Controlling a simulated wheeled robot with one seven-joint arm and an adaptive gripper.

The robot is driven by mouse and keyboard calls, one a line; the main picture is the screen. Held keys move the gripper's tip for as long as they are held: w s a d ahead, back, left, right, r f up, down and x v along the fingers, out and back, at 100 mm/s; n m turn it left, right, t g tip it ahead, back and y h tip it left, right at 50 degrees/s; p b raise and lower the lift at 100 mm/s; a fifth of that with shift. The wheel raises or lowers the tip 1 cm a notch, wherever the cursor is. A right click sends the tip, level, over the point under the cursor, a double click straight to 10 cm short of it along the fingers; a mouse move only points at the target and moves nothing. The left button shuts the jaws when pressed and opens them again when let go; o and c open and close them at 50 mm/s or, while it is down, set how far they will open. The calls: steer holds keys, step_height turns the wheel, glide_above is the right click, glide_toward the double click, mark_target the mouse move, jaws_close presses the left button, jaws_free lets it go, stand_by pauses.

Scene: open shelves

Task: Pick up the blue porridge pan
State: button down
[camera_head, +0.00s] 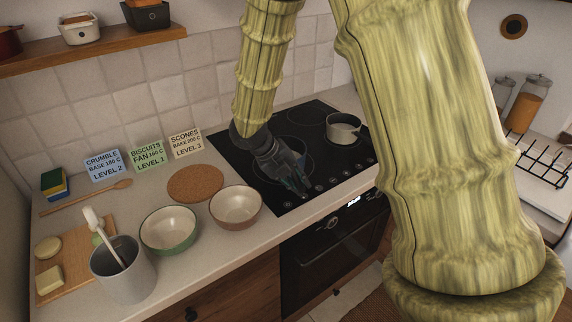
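The gripper is dark and small against the black glass.
A green bowl (169,230), a pinkish bowl (236,206) and a cork mat (196,183) lie left of the hob. A grey utensil pot (123,270) stands at front left. A wall shelf (60,59) holds several pots. A black rack (535,150) stands at right.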

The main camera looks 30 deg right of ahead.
steer(key=shift+r, duration=0.15)
step_height(320, 180, up, 10)
steer(key=shift+f+b, duration=0.25)
steer(key=shift+b, duration=0.1)
step_height(320, 180, up, 5)
steer(key=p, duration=0.6)
steer(key=shift+r+p, duration=0.15)
steer(key=shift+p, duration=0.15)
stand_by(0.4)
